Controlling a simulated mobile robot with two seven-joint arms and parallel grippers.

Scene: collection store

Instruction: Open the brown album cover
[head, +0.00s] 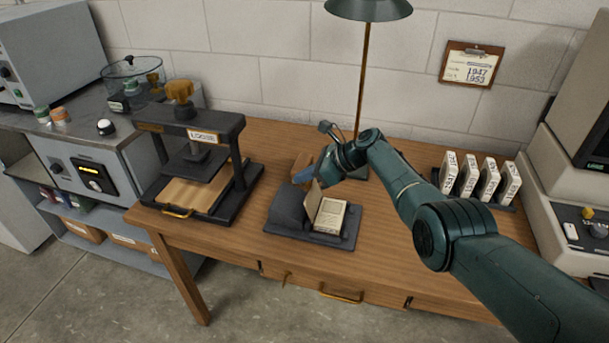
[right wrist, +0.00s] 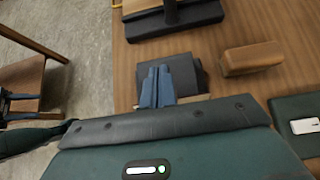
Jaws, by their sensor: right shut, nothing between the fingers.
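The album lies on a dark cradle (head: 340,240) in the middle of the desk. Its brown cover (head: 314,198) stands raised, roughly upright, at the left of the pale printed page block (head: 331,215). In the right wrist view the closed fingers (right wrist: 157,88) lie over the dark cradle (right wrist: 205,75), and the album is mostly hidden.
A press (head: 195,160) stands left of the cradle. A brown block (right wrist: 250,58) lies close by. A lamp (head: 364,80) stands behind, and several labelled boxes (head: 480,177) stand in a rack at right. The desk front is clear.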

